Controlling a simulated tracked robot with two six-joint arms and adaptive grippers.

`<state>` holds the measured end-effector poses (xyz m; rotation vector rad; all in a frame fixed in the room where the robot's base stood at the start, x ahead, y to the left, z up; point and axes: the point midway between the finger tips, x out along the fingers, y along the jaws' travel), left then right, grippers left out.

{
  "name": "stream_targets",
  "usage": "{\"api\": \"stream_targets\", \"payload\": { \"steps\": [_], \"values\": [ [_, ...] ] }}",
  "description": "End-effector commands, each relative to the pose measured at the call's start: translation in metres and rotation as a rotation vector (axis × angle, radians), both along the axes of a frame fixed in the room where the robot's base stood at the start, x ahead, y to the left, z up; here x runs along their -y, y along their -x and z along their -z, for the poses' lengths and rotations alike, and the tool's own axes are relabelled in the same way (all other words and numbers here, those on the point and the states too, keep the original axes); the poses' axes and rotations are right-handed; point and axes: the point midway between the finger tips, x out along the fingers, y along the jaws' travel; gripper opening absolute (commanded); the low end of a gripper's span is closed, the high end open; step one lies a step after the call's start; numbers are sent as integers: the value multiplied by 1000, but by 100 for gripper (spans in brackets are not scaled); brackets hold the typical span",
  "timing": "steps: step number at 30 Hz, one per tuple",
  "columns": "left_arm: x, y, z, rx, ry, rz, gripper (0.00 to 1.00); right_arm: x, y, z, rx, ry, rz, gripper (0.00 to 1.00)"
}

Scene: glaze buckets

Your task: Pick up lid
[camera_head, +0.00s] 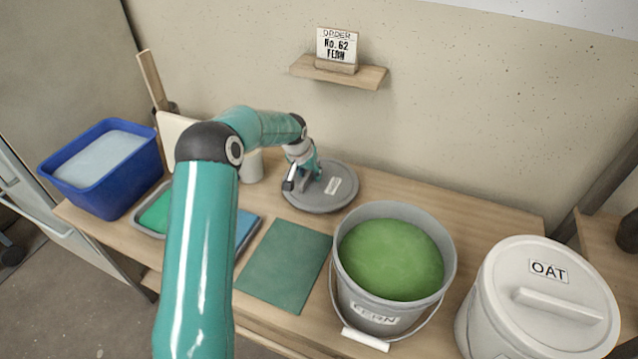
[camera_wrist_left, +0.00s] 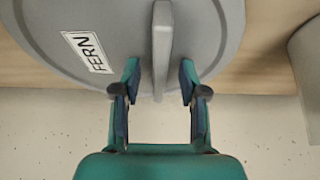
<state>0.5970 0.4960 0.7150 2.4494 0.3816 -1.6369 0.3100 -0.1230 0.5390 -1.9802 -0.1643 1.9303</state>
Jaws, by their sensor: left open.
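The grey lid (camera_head: 343,199) lies flat on the wooden table near the wall, with a white label on it. In the left wrist view the lid (camera_wrist_left: 60,20) fills the top, its label reads FERN, and its raised bar handle (camera_wrist_left: 162,45) points toward my gripper. My left gripper (camera_head: 303,180) is over the lid in the head view and hides part of it and its handle. In the wrist view my left gripper (camera_wrist_left: 159,82) is open, with one finger on each side of the handle's end and a gap to both. My right gripper is out of view.
An open FERN bucket (camera_head: 350,285) of green glaze stands front right of the lid. A green mat (camera_head: 285,265) lies in front. A blue tub (camera_head: 98,200) stands left. An order card (camera_head: 337,46) sits on a wall shelf.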

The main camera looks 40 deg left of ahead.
Motion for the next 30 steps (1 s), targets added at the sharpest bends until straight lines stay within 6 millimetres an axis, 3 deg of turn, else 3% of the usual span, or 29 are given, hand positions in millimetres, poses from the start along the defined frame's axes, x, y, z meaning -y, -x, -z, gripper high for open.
{"api": "stream_targets", "payload": {
  "steps": [2,10,23,30],
  "values": [
    [0,0,0,0,0,0,43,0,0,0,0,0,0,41],
    [1,0,0,0,0,1,0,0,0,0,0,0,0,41],
    [1,-1,-2,1,-1,1,0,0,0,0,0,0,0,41],
    [1,-1,-18,3,-1,1,0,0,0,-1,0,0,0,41]
  ]
}}
